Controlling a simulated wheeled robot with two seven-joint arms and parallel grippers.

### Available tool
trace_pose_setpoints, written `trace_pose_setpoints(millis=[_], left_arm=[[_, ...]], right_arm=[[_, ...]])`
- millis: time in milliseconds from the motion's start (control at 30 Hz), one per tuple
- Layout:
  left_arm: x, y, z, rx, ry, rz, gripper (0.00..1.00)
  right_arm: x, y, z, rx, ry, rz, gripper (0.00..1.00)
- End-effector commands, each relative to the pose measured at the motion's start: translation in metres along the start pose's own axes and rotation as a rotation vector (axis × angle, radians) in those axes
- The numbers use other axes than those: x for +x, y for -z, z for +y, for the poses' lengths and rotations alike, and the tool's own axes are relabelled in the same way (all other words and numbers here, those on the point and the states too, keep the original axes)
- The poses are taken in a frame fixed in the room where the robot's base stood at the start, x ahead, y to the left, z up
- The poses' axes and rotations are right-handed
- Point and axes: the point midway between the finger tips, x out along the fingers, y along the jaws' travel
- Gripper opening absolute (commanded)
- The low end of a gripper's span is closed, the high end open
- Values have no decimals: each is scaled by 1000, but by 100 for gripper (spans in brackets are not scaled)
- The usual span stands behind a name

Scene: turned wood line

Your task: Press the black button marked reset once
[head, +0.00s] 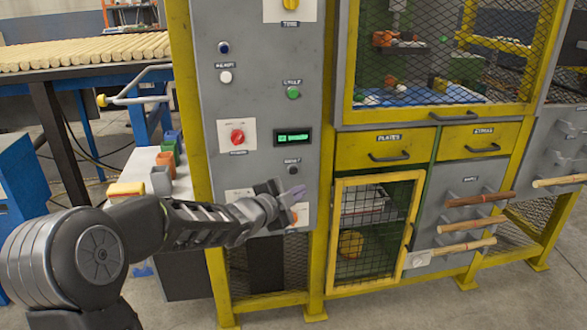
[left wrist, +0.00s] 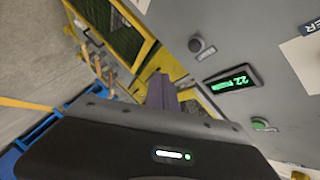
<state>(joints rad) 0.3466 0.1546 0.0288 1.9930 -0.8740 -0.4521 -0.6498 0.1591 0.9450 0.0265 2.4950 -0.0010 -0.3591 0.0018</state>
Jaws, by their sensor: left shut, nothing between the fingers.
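A small dark round button (head: 292,170) sits low on the grey control panel (head: 255,60), just below the green-lit display; the label above it is too small to read surely. The button also shows in the left wrist view (left wrist: 196,45), to the upper right of my fingers. My left gripper (head: 296,193) is shut and empty, in front of the panel a little below the button in the head view. It also shows in the left wrist view (left wrist: 161,90), apart from the button there. My right gripper is out of view.
A display (head: 293,138), a green button (head: 293,93), a red knob (head: 237,137), a white button (head: 225,77) and a blue-black button (head: 223,47) share the panel. A yellow mesh door (head: 375,230) stands to the right. Coloured bins (head: 160,180) are at left.

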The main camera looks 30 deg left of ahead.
Motion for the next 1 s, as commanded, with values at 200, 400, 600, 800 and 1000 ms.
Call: trace_pose_setpoints(millis=[200,400,600,800,1000], left_arm=[[20,-13,-18,-1,-2,-2,0],[36,-26,-29,-1,-1,-2,0],[45,-33,-33,0,0,-1,0],[46,-34,-33,0,0,-1,0],[46,-34,-33,0,0,0,0]], right_arm=[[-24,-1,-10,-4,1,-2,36],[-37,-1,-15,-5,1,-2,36],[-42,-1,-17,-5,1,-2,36],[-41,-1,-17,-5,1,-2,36],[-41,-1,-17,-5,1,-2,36]])
